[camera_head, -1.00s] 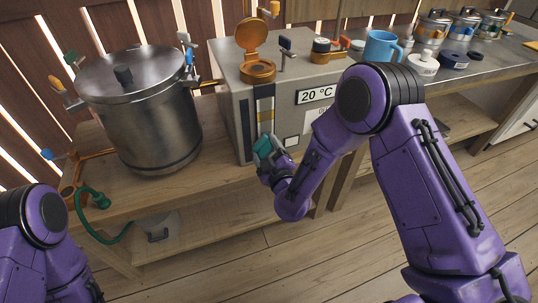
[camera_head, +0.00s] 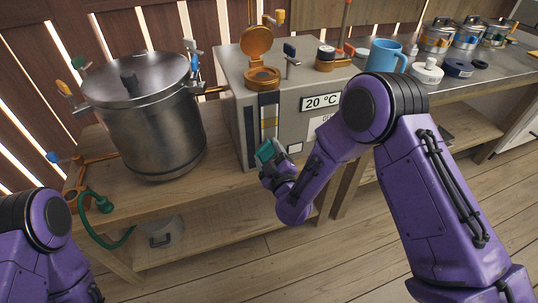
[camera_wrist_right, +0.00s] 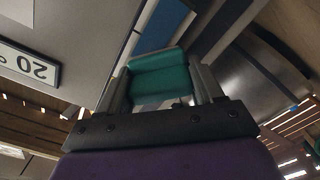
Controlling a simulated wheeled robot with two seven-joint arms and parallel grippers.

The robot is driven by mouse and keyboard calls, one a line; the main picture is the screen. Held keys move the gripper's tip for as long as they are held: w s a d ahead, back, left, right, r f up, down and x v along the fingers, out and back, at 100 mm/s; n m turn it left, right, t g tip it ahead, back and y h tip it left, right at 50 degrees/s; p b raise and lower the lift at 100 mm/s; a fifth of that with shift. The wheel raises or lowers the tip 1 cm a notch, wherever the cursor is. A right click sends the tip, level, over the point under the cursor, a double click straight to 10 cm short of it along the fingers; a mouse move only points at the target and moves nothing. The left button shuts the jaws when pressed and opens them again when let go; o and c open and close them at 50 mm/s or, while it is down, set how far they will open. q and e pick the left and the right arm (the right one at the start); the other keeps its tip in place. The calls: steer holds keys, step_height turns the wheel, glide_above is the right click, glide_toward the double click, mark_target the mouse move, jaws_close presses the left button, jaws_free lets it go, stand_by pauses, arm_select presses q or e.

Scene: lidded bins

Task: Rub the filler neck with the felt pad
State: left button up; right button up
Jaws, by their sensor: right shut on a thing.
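The filler neck (camera_head: 262,80) is an orange ring with its round orange lid (camera_head: 257,43) standing open, on top of the grey box at its front left. My right gripper (camera_head: 268,160) is in front of the box's front face, below the filler neck and apart from it. It is shut on a teal-green block, which looks like the felt pad (camera_head: 264,150). In the right wrist view the felt pad (camera_wrist_right: 160,78) sits between the two fingers of the right gripper (camera_wrist_right: 162,92). Of my left arm only purple links show at the lower left; its gripper is out of view.
A large lidded steel pot (camera_head: 152,125) stands left of the grey box (camera_head: 238,110). A green hose (camera_head: 103,205) hangs at the bench's left end.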

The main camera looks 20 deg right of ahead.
steer(key=shift+w, duration=0.8)
steer(key=shift+w+r, duration=0.1)
steer(key=shift+r, duration=0.05)
steer(key=shift+a, duration=0.1)
steer(key=shift+c, duration=0.5)
stand_by(0.5)
steer(key=shift+s+d+p, duration=0.2)
steer(key=shift+s+p, duration=0.1)
steer(key=shift+s, duration=2.65)
